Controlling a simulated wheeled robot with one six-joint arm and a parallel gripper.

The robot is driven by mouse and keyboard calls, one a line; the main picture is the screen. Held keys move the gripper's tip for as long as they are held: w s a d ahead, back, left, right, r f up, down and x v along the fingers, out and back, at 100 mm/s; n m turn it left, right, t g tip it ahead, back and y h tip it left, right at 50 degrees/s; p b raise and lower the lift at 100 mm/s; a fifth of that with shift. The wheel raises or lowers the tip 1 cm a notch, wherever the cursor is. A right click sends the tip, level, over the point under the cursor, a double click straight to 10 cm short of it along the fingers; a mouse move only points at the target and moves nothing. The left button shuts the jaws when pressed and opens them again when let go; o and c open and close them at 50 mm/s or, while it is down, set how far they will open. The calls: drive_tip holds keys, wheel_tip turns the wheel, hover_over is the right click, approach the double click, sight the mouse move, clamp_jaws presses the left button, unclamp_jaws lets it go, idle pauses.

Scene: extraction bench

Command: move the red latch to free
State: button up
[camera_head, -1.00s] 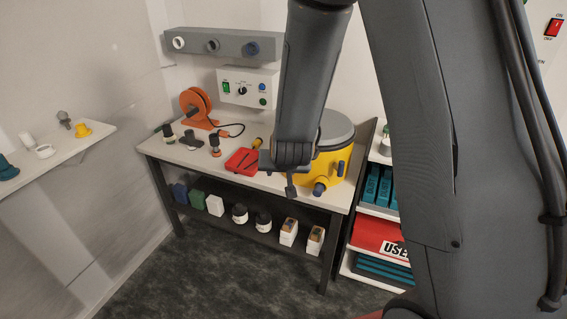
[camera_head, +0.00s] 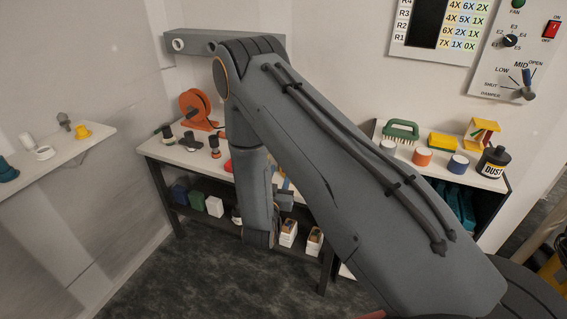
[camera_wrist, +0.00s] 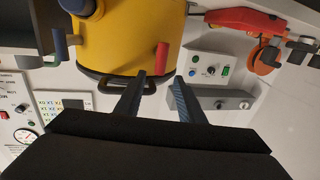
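The red latch (camera_wrist: 162,55) is a short red bar on the side of the yellow drum (camera_wrist: 115,40) in the wrist view. It stands near the drum's dark rim, just beyond my fingertips. My gripper (camera_wrist: 160,76) is open, with one finger to each side of the line to the latch. Nothing shows between the fingers except background. I cannot tell whether the fingers reach around the latch. A blue handle (camera_wrist: 60,42) sits at the drum's left. In the head view my arm hides the drum and latch.
A dark loop handle (camera_wrist: 148,87) sits at the drum's rim, close to my left finger. A shelf with a green brush (camera_head: 400,130) and a black bottle (camera_head: 493,162) stands right.

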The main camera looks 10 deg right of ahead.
drive_tip(key=p+x, duration=0.1)
drive_tip(key=x, duration=0.5)
clamp_jaws()
